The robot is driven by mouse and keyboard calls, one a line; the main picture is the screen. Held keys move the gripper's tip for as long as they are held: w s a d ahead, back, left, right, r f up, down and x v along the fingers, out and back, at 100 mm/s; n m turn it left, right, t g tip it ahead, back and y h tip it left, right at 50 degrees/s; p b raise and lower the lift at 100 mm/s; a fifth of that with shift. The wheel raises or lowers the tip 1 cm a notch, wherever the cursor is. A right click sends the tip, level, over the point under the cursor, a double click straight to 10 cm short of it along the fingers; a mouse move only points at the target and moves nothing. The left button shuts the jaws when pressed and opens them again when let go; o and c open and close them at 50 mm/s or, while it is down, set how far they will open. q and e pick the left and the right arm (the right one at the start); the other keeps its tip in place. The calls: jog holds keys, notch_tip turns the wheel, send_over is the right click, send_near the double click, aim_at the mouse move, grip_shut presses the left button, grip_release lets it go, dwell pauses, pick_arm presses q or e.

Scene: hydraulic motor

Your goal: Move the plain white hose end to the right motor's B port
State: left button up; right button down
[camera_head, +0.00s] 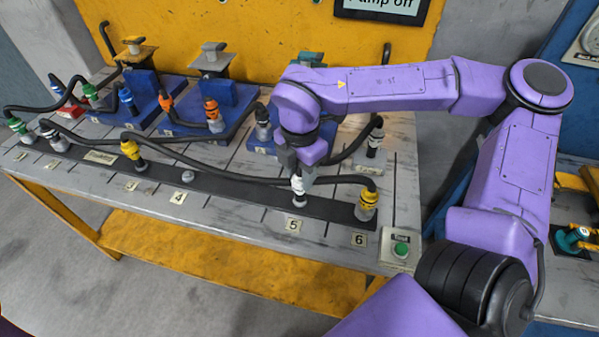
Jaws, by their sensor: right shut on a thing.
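The plain white hose end (298,184) stands upright at the position labelled 5 on the dark manifold strip (235,185). My right gripper (297,172) comes down from above and is shut on this hose end. A grey stub shows right below it; I cannot tell whether the hose end is seated on it or just above it. The right motor, with a teal top (312,58) and a blue base (257,143), stands behind my right gripper and is partly hidden by my arm. Its B port cannot be made out. My left gripper is not in view.
A yellow-banded hose end (367,203) stands at position 6, with the green button box (401,249) beside it. Another yellow end (132,150) is further left. A black-and-white hose end (376,138) stands right of the motor. Black hoses cross the table around my gripper.

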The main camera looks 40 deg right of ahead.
jog(key=shift+s, duration=0.15)
jog(key=shift+r+p, duration=0.8)
jog(key=shift+r, duration=0.05)
jog(key=shift+r+p, duration=0.55)
jog(key=shift+r, duration=0.2)
jog(key=shift+f, duration=0.1)
jog(key=c, duration=1.5)
grip_release()
grip_shut()
notch_tip(320, 180, up, 9)
jog(key=p, duration=0.7)
